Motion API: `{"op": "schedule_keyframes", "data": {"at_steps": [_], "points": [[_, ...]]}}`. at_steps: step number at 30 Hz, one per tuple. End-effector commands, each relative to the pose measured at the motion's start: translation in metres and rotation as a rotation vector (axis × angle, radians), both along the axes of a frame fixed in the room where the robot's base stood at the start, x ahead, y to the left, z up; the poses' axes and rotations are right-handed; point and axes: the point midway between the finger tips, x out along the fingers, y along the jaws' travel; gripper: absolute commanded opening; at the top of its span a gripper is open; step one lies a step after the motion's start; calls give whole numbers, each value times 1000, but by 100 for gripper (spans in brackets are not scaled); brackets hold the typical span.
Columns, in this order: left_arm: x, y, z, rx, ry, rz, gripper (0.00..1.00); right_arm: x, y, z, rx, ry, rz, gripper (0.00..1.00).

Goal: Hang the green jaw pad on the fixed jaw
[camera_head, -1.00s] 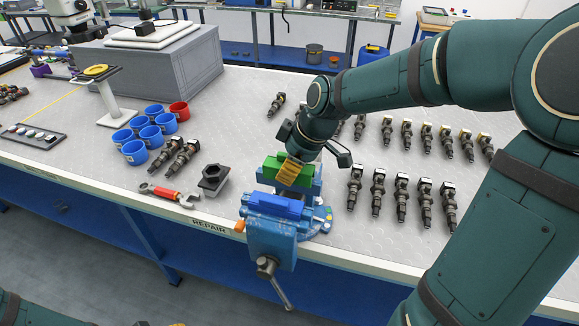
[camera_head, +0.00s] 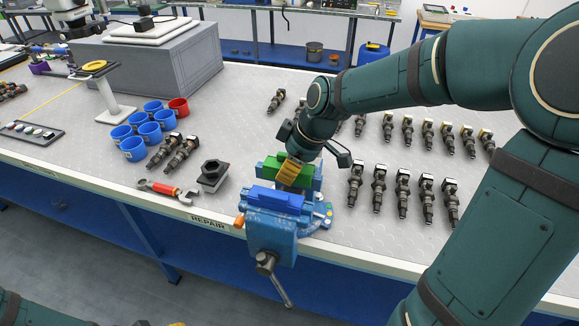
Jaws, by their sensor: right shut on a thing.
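The green jaw pad (camera_head: 302,169) is a green block at the rear of the blue vise (camera_head: 270,237). My right gripper (camera_head: 287,174), with yellow-orange fingers, comes down from above and is shut on the pad, covering part of its front. The pad is at the rear, fixed jaw (camera_head: 311,186), close to its top; I cannot tell whether it is seated or just above. A blue pad (camera_head: 275,198) lies on the front jaw, with a gap between the jaws. My left gripper is not in view.
Rows of injectors (camera_head: 402,190) stand to the right, near my right arm. The bench's front edge (camera_head: 190,214) runs beside the vise.

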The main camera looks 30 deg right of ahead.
Motion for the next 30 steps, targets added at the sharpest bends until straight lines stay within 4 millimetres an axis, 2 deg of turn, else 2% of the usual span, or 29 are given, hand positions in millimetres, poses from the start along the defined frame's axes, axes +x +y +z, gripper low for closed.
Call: {"op": "schedule_keyframes", "data": {"at_steps": [27, 28, 30], "points": [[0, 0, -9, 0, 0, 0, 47, -3, 0, -15, 4, 14, 0, 0], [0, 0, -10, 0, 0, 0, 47, -3, 0, -15, 4, 15, -1, 48], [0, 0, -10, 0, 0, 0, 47, -2, 0, -15, 4, 15, -1, 70]]}}
